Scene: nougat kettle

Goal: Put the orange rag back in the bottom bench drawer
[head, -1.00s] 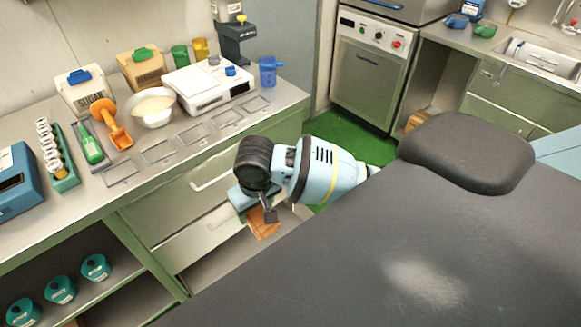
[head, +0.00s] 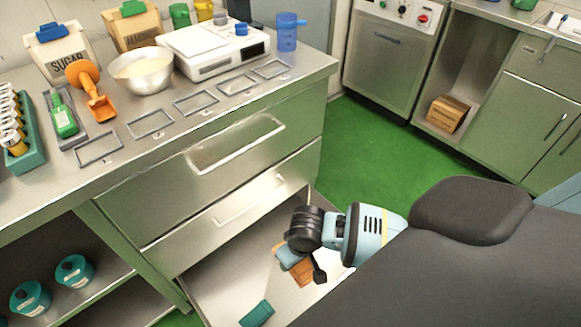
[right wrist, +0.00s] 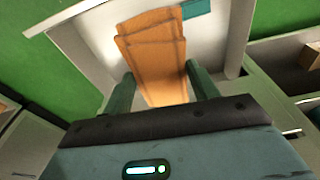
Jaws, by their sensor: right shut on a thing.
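The orange rag (head: 303,274) is in my right gripper (head: 292,256), over the open bottom drawer (head: 225,280) of the bench. In the right wrist view the rag (right wrist: 155,50) hangs between the two teal fingers of my right gripper (right wrist: 160,82), which is shut on it. The pale drawer interior (right wrist: 100,38) lies behind the rag. I cannot tell whether the rag touches the drawer floor. My left gripper is not in view.
A teal item (head: 257,313) lies in the drawer near its front. The two drawers above (head: 245,215) are shut. The benchtop holds a bowl (head: 142,72), a scale (head: 215,48) and several frames. Green floor (head: 375,150) is clear to the right.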

